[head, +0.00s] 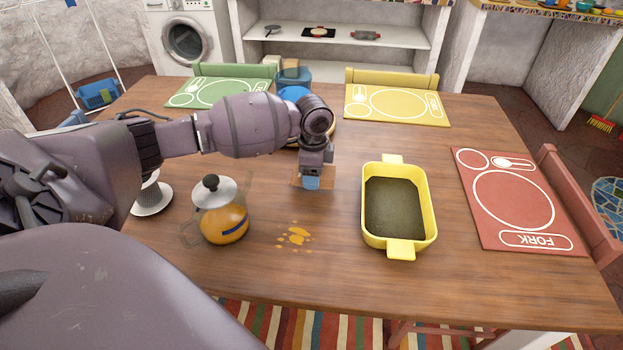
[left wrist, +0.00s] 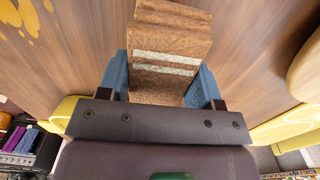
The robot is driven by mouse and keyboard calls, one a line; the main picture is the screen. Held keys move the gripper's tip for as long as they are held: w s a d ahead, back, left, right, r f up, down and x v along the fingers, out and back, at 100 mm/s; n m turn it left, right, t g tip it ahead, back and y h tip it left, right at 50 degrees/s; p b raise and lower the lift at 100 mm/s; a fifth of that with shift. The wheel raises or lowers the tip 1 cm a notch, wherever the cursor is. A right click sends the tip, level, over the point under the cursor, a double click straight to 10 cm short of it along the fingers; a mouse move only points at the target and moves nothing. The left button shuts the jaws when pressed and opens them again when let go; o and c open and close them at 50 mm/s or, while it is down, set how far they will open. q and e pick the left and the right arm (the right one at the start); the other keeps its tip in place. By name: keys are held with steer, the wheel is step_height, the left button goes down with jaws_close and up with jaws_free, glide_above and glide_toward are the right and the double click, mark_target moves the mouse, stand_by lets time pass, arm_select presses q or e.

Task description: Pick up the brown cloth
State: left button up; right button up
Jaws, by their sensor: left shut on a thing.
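The brown cloth (head: 299,180) is at the middle of the wooden table, mostly hidden behind my left gripper (head: 312,182) in the head view. In the left wrist view the cloth (left wrist: 172,42) is a folded stack with pale stripes. The blue fingers of my left gripper (left wrist: 158,82) sit on either side of it, shut on it. The gripper points down. I cannot tell whether the cloth still touches the table. My right gripper is not in view.
An orange spill (head: 296,235) lies just in front. A glass pot with orange liquid (head: 222,222) stands left of it. A yellow baking dish (head: 426,215) stands to the right. A red placemat (head: 480,222) lies farther right, and a white cup and saucer (head: 152,201) at left.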

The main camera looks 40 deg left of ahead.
arm_select(q)
step_height(320, 180, up, 17)
steer(key=p, duration=0.3)
steer(key=shift+r, duration=0.15)
steer(key=shift+o, duration=1.3)
steer(key=shift+c, duration=0.9)
steer(key=s+d+f+n, duration=0.2)
steer(key=s+d+n, duration=0.3)
steer(key=d, duration=0.3)
steer(key=s+d+f+n, duration=0.2)
steer(key=s+d+n, duration=0.4)
steer(key=d, duration=0.3)
steer(key=shift+s+f+n, duration=0.25)
steer(key=shift+s+n, duration=0.05)
steer(key=shift+s, duration=0.55)
